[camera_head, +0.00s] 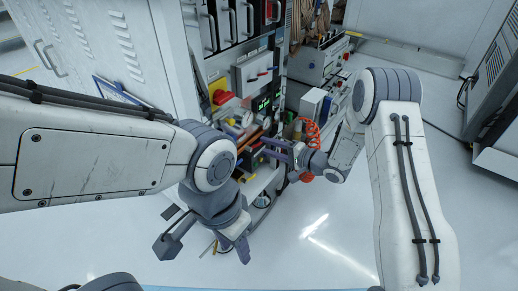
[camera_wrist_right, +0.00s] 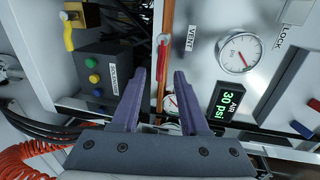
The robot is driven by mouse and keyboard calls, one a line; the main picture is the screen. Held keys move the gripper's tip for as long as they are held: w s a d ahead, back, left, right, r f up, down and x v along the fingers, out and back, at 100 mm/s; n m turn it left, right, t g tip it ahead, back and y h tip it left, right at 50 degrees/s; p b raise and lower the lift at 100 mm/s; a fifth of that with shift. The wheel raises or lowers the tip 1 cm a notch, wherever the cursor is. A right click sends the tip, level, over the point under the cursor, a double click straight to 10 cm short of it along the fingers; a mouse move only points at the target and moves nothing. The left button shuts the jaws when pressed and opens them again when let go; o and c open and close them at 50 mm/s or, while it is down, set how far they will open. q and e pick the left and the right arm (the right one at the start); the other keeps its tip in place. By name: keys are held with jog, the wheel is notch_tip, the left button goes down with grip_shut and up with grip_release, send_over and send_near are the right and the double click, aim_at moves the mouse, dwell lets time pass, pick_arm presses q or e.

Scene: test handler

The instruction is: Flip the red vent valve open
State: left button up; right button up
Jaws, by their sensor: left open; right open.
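The red vent valve handle (camera_wrist_right: 162,60) shows in the right wrist view, lying along a copper pipe (camera_wrist_right: 167,22) beside the VENT label (camera_wrist_right: 191,38). My right gripper (camera_wrist_right: 159,74) is open and empty. Its two fingertips lie on either side of the handle in that view; I cannot tell how much depth separates them. In the head view my right gripper (camera_head: 272,150) is at the front of the equipment panel, and I cannot make out the vent handle there. My left gripper (camera_head: 204,246) is open and empty, low over the floor, away from the panel.
A round gauge (camera_wrist_right: 239,53) and a green AIR display reading 30 psi (camera_wrist_right: 229,102) sit right of the handle. A dark button box (camera_wrist_right: 107,76) and a yellow-handled valve (camera_wrist_right: 69,32) are left. A red coiled hose (camera_wrist_right: 35,153) hangs lower left. Open floor (camera_head: 320,235) lies in front.

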aim_at(260, 144)
jog(key=shift+b+x, duration=0.6)
jog(key=shift+x, duration=1.5)
grip_shut()
